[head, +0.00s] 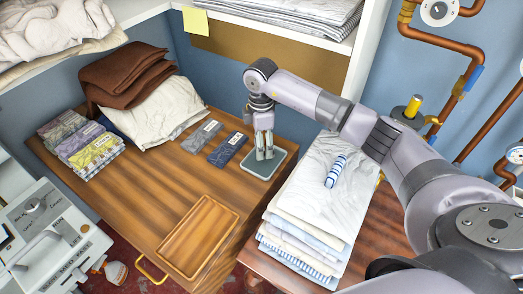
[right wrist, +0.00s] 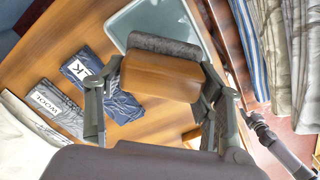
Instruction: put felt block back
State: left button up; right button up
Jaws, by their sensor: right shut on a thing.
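The felt block (right wrist: 160,76), a wooden block with a dark grey felt face, is between the fingers of my right gripper in the right wrist view. My right gripper (head: 264,152) is shut on it, pointing down over a grey-green shallow tray (head: 283,161) at the right edge of the wooden table. The tray (right wrist: 140,22) also shows beyond the block in the right wrist view. In the head view the fingers mostly hide the block. I cannot tell whether it touches the tray. My left gripper is not in view.
Left of the tray lie a navy labelled cloth (head: 227,149) and a grey one (head: 200,135). An empty wooden tray (head: 200,236) lies in front. Brown cloths (head: 125,72) and a pale cushion-like cloth (head: 160,115) are behind. A linen stack (head: 312,205) stands close on the right.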

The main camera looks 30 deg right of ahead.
notch_tip(320, 180, down, 5)
jog(key=shift+r, duration=0.1)
dwell(0.3)
jog(key=shift+f, duration=0.3)
jog(key=o, duration=1)
jog(key=shift+r, duration=0.1)
